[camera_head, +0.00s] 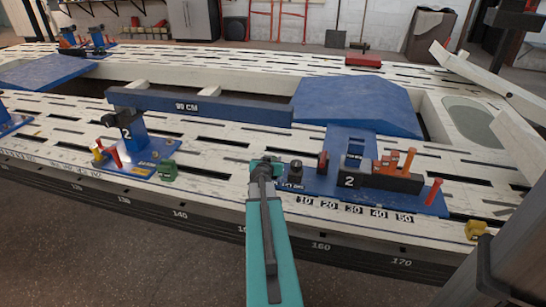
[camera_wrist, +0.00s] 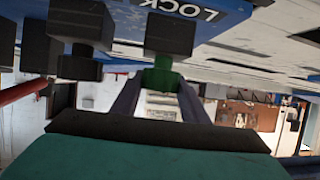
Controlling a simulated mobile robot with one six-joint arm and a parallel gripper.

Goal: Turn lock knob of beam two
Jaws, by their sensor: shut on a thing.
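The beam (camera_head: 200,107) is a long blue bar marked 99 CM, spanning two blue stations that each carry a 2. My gripper (camera_head: 265,163) is low at the left end of the right station's base plate (camera_head: 325,190). In the wrist view, its fingers (camera_wrist: 162,82) close on a small green piece (camera_wrist: 162,74). A dark knob (camera_head: 296,170) stands just right of my gripper, by a small label. The wrist view shows a blue plate (camera_wrist: 215,28) reading LOCK and a black part (camera_wrist: 170,34) behind the green piece. I cannot tell whether the green piece belongs to a lock knob.
Orange pegs (camera_head: 396,162) on a black block and a red peg (camera_head: 433,191) stand to the right. A yellow block (camera_head: 475,229) is at the front right. Another green block (camera_head: 168,170) lies by the left station. The slotted white bench has free room between the stations.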

